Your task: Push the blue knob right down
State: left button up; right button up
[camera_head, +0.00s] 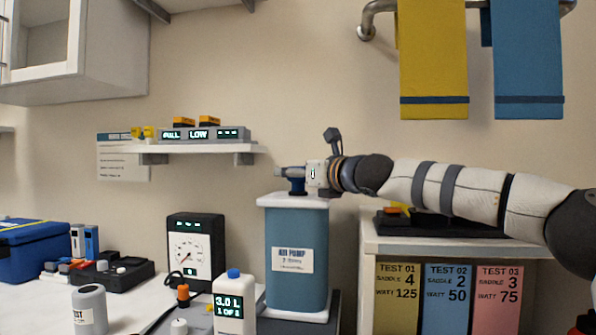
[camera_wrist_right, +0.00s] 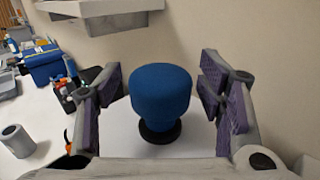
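The blue knob (camera_head: 297,187) stands on top of the teal pump (camera_head: 297,230), which has a white lid and a label. In the right wrist view the blue knob (camera_wrist_right: 160,92) is a rounded blue cap on a dark, narrower foot above a white surface. My right gripper (camera_head: 288,172) reaches in from the right at the knob's height, partly covering its top. Its purple-padded fingers are spread on both sides of the knob, with gaps visible on each side in the wrist view. My left gripper is not in view.
A white bottle (camera_head: 234,305) and a gauge box (camera_head: 196,250) stand left of the pump. A shelf (camera_head: 190,149) with display boxes hangs behind. A cabinet (camera_head: 460,245) stands at right under my right arm. Yellow and blue towels (camera_head: 433,60) hang above.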

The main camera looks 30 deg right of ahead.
jog(key=shift+s, duration=0.1)
jog(key=s+d, duration=0.1)
jog(key=s, duration=1)
jog(key=shift+s+d, duration=0.35)
jog(key=shift+s, duration=0.05)
